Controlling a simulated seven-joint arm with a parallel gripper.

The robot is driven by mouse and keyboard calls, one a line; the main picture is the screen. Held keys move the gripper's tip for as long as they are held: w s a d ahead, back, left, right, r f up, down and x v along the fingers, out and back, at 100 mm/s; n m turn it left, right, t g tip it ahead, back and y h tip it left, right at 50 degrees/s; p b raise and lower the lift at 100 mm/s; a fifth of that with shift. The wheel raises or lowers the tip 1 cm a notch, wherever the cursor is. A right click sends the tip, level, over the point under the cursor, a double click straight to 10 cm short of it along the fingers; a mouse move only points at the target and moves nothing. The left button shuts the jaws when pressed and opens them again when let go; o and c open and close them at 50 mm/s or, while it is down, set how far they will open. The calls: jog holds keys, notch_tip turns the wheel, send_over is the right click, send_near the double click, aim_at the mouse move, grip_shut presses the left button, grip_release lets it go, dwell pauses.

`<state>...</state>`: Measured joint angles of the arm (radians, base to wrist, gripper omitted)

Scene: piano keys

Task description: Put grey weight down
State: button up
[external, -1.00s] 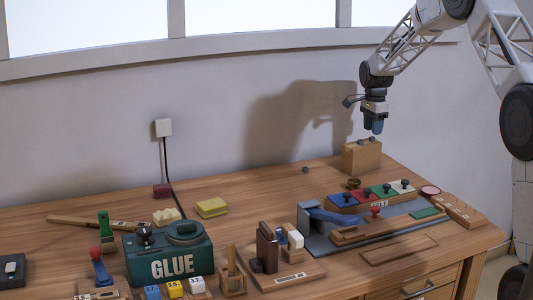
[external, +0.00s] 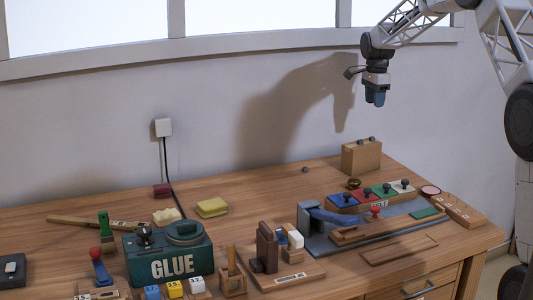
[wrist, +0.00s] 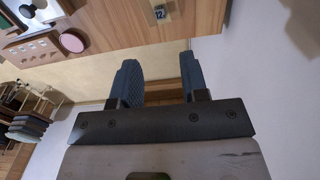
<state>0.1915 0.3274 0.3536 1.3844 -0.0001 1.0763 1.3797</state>
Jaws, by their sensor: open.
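My gripper (external: 375,100) hangs in the air above and slightly right of a wooden box (external: 361,157) at the back right of the table. In the wrist view its two blue fingers are apart (wrist: 160,78), with nothing held between them. Small dark grey knob-like pieces (external: 366,140) sit on top of the box, clear below the fingers. Another small grey piece (external: 305,169) lies on the table left of the box. I cannot tell which of these is the grey weight.
A board with coloured knobbed blocks (external: 372,194) and a blue-handled tool (external: 335,214) stand in front of the box. A green glue box (external: 168,254) and a yellow sponge (external: 212,208) are further left. The table (external: 265,200) has clear space in the middle; the wall is behind.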

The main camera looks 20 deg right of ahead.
dwell(0.6)
jog(key=s+a+r+n, duration=0.3)
jog(key=s+a+r, duration=0.15)
jog(key=s, duration=0.45)
jog(key=s+a+r+n+t, duration=0.1)
jog(key=s+a+r+n, duration=0.3)
jog(key=s, duration=0.6)
jog(key=s+a+r+n, duration=0.1)
jog(key=s+a+r, duration=0.2)
jog(key=s+r, duration=0.45)
jog(key=s+a+f+n, duration=0.2)
jog(key=s+n, duration=0.1)
jog(key=s, duration=0.8)
jog(key=s+a+f+n+t, duration=0.1)
jog(key=s+a+f+n, duration=0.1)
jog(key=s, duration=1)
jog(key=s+a+f+n, duration=0.1)
jog(key=s+n, duration=0.3)
jog(key=s, duration=0.8)
jog(key=shift+s+a+f+n+t, duration=0.3)
jog(key=shift+a+f+n, duration=0.1)
jog(key=shift+f, duration=0.4)
